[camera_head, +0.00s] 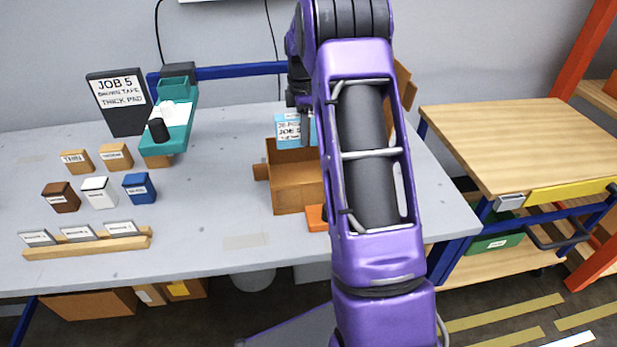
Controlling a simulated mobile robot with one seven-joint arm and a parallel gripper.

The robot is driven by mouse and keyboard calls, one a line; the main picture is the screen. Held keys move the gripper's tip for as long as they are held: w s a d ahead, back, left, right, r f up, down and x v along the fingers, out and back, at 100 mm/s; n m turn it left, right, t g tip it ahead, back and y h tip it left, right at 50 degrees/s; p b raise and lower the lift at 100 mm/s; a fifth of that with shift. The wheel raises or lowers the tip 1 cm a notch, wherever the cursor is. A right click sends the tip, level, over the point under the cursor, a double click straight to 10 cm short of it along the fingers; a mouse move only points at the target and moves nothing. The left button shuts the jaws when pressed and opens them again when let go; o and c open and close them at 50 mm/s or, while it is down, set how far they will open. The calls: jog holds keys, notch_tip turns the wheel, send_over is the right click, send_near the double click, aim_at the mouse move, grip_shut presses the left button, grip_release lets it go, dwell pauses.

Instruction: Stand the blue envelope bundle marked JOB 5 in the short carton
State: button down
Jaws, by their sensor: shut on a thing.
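The blue envelope bundle (284,131) with a white label reading JOB 5 is upright at the back rim of an open brown carton (292,189). My gripper (306,122) is shut on the bundle at its right part. The bundle's lower edge is hidden by the carton, so I cannot tell whether it rests on the bottom. My purple arm hides the right side of the carton. Another cardboard piece (403,82) shows behind my arm, mostly hidden.
A sign reading JOB 5, brown tape, thick pad (117,100) stands at the back left beside a teal plotter (172,122). Several small labelled blocks (100,192) and a wooden rack (88,241) are at left. An orange block (316,218) lies before the carton. A wooden cart (510,145) stands right.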

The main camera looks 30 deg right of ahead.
notch_tip(320, 180, down, 10)
jog(key=shift+f+b, duration=0.25)
jog(key=shift+b, duration=0.3)
jog(key=shift+f, duration=0.1)
jog(key=shift+c, duration=2.4)
grip_release()
jog(key=shift+f, duration=0.1)
notch_tip(320, 180, up, 12)
jog(key=shift+r+p, duration=0.2)
jog(key=shift+p, duration=0.5)
